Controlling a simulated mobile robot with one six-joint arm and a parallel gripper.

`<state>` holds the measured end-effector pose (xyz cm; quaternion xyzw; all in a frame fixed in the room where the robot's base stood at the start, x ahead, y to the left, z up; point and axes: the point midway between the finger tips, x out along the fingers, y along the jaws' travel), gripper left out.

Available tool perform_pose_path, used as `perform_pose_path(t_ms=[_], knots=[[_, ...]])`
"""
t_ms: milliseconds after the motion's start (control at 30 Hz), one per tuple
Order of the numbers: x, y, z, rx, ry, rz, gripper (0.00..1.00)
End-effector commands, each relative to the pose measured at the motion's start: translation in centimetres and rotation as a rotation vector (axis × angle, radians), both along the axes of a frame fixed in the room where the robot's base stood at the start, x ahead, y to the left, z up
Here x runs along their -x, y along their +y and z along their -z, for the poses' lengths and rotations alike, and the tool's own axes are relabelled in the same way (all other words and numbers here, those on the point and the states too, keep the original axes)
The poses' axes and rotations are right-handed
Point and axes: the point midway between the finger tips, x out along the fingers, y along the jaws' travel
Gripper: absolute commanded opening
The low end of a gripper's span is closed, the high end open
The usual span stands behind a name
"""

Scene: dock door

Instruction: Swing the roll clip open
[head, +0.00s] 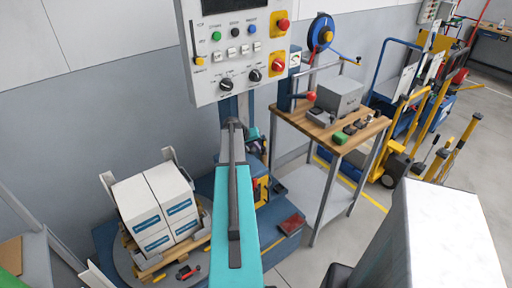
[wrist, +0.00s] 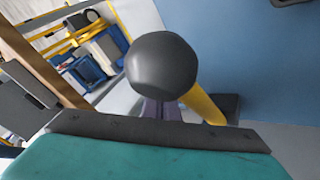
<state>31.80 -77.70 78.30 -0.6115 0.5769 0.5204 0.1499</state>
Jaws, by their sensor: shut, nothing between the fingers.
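In the wrist view a dark round knob (wrist: 160,62) stands large in the middle. A yellow bar (wrist: 204,106) runs from behind it down to a dark block (wrist: 228,106); these look like the roll clip. My gripper (wrist: 158,112) is shut and empty, at the knob's lower side; its fingers are mostly hidden, and I cannot tell whether they touch the knob. My teal gripper body fills the bottom. In the head view my teal arm reaches toward the wrapper's mast and covers much of it. A small yellow and dark part (head: 262,188) shows just right of the arm.
A control panel (head: 238,45) hangs above my arm. Wrapped white cartons (head: 157,210) stand on a pallet at the left. A wooden-topped workbench (head: 337,140) with tools and a grey box is at the right. Yellow-railed carts (head: 410,115) stand behind it. Floor shows beyond the bench.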

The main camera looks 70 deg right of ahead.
Motion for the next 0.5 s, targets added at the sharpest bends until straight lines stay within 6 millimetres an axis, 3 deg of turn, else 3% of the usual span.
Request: perform_pose_path(t_ms=[500], knots=[[1.7, -0.1, 0.1, -0.001, 0.000, 0.001, 0.00]])
